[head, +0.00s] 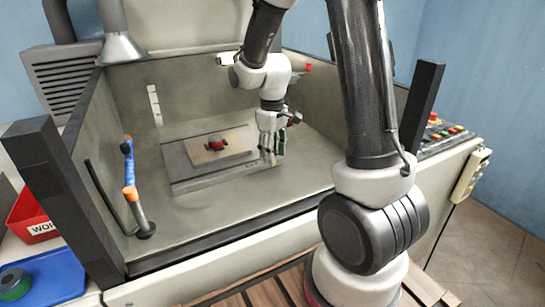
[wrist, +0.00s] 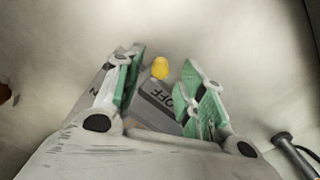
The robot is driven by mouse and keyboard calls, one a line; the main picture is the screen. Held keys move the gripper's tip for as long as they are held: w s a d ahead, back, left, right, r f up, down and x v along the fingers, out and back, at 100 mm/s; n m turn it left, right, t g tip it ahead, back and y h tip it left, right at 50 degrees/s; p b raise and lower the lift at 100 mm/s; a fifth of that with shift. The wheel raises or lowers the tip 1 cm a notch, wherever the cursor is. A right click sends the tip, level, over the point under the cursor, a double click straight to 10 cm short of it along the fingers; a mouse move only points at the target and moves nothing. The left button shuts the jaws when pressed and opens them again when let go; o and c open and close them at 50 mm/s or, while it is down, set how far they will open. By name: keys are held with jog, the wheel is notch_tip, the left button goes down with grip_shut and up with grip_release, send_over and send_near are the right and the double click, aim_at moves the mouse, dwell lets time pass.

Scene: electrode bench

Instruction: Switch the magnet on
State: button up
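The magnet appears as a flat grey block (head: 190,183) on the tank floor in the head view, with a tan ribbed top (head: 232,152). In the wrist view, the end of the grey block (wrist: 158,104) carries "OFF" lettering on the right and a letter "N" at the left, the rest hidden by a finger. A rounded yellow knob (wrist: 160,67) shows beyond the block, between my green-padded fingers. My gripper (wrist: 164,62) is open, its fingers apart, with no clear contact on the knob. In the head view my gripper (head: 272,154) points down at the block's right end.
A small dark-and-red part (head: 216,143) sits on the tan top. Tank walls surround the block. An orange-and-blue hose (head: 129,175) stands at left, near a red bin (head: 35,222) and blue tray (head: 60,280). A button panel (head: 440,133) is outside at right.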

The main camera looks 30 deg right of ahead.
jog(key=shift+f, duration=1.1)
grip_shut()
